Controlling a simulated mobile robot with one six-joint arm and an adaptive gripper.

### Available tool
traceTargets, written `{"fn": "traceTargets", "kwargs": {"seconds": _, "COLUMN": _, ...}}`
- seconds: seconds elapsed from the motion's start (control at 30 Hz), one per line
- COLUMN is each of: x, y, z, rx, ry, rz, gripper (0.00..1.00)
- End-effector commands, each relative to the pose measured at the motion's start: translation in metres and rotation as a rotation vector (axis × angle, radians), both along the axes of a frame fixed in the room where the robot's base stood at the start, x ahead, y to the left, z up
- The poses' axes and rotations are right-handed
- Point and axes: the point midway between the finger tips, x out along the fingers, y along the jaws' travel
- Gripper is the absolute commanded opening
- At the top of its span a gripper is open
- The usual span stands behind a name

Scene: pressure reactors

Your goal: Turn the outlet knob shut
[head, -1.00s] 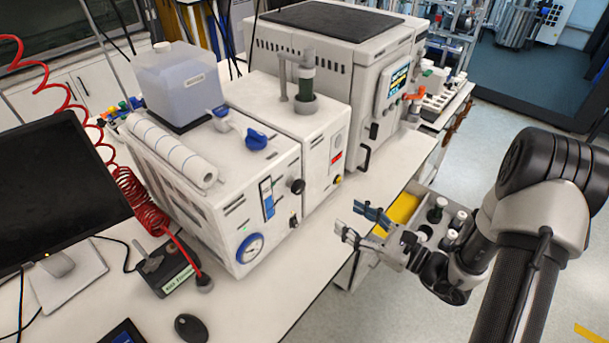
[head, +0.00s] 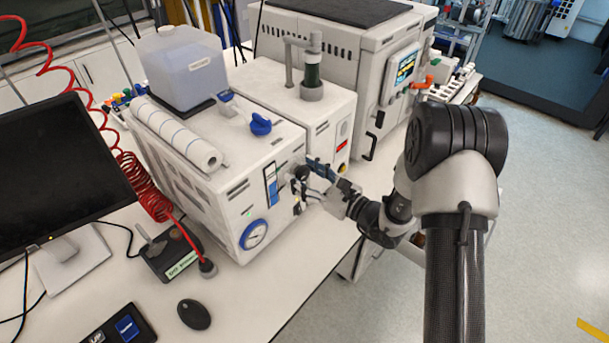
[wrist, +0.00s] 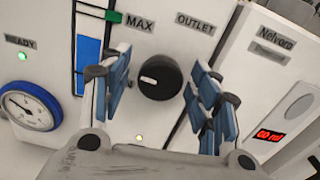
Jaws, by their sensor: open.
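The black round outlet knob (wrist: 160,78) is on the white front panel below the OUTLET label (wrist: 195,24) in the wrist view. A short white mark on it lies nearly level, left of its middle. My gripper (wrist: 160,98) is open, with blue-padded fingers to the left and right of the knob. I see gaps between the fingers and the knob; how deep they reach around it I cannot tell. In the head view my gripper (head: 312,180) is at the panel and partly covers the knob (head: 302,172).
A round dial (wrist: 31,105) is farther left, below a green light. The neighbouring unit has a red display (wrist: 269,135). The bench front (head: 310,270) is clear.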

Motion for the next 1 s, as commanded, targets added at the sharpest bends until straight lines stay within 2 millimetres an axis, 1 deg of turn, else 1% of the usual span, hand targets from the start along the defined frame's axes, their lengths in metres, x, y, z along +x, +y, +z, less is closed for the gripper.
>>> {"fn": "traceTargets", "kwargs": {"seconds": 0.23, "x": 0.0004, "y": 0.0008, "z": -0.0001, "rx": 0.0, "ry": 0.0, "rz": 0.0, "gripper": 0.56}}
{"fn": "traceTargets", "kwargs": {"seconds": 0.27, "x": 0.0004, "y": 0.0008, "z": -0.0001, "rx": 0.0, "ry": 0.0, "rz": 0.0, "gripper": 0.55}}
{"fn": "traceTargets", "kwargs": {"seconds": 0.9, "x": 0.0001, "y": 0.0007, "z": -0.0001, "rx": 0.0, "ry": 0.0, "rz": 0.001, "gripper": 0.12}}
{"fn": "traceTargets", "kwargs": {"seconds": 1.0, "x": 0.0001, "y": 0.0007, "z": 0.0, "rx": 0.001, "ry": 0.002, "rz": 0.001, "gripper": 0.12}}
